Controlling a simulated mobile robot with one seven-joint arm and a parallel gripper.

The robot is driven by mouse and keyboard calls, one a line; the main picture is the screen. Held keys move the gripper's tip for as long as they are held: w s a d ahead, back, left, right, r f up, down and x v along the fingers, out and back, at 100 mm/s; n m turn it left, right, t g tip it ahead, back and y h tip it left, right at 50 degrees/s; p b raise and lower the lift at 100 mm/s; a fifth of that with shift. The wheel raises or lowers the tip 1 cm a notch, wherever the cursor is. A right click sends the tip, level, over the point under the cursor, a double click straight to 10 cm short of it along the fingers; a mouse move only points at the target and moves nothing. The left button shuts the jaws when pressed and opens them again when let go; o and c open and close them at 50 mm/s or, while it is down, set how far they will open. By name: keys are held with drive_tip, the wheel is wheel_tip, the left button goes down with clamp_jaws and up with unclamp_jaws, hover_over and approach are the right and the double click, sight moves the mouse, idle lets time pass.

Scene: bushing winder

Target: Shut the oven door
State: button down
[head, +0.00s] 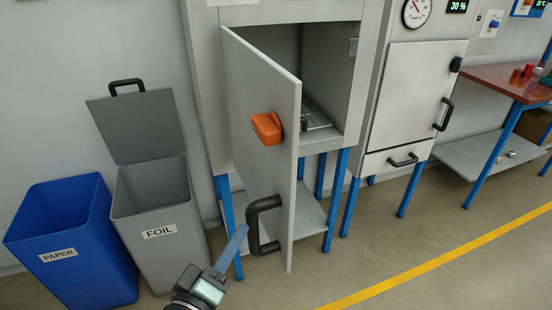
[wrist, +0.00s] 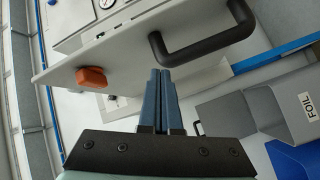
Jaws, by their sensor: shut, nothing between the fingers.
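The oven door (head: 262,180) is a grey panel that stands open, swung out from the left side of the oven cabinet (head: 365,75). It carries an orange latch (head: 266,128) and a black handle (head: 262,225) near its lower free edge. The oven's inside, with a tray-like plate (head: 315,118), shows past the door. My gripper (head: 242,230) is shut and empty, its blue fingers just left of the handle in the head view. In the wrist view the fingers (wrist: 161,72) point at the door (wrist: 130,50), below the handle (wrist: 205,45); I cannot tell whether they touch it.
A grey foil bin (head: 155,205) with its lid up and a blue paper bin (head: 75,230) stand at left. A second cabinet (head: 415,95) with a closed door and a red-topped bench (head: 500,82) stand at right. The floor in front is clear, with a yellow line (head: 440,255).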

drive_tip(key=s+a+r+n+h+p, duration=0.1)
drive_tip(key=s+r+n+p, duration=0.3)
drive_tip(key=p, duration=0.4)
drive_tip(key=n+p, duration=0.1)
drive_tip(key=p, duration=0.4)
approach(282, 192)
drive_tip(key=w, duration=0.2)
drive_tip(key=w+a, duration=0.1)
drive_tip(key=w, duration=0.1)
drive_tip(key=shift+r, duration=0.4)
drive_tip(key=shift+w+d+f+p, duration=0.1)
drive_tip(key=shift+w+d+p, duration=0.05)
drive_tip(key=shift+d, duration=0.45)
drive_tip(key=shift+w+d+p, duration=0.15)
drive_tip(key=shift+w+d, duration=0.05)
drive_tip(key=shift+d, duration=0.35)
drive_tip(key=shift+w+d+f, duration=0.1)
drive_tip(key=shift+w+d, duration=0.1)
drive_tip(key=shift+d, duration=0.4)
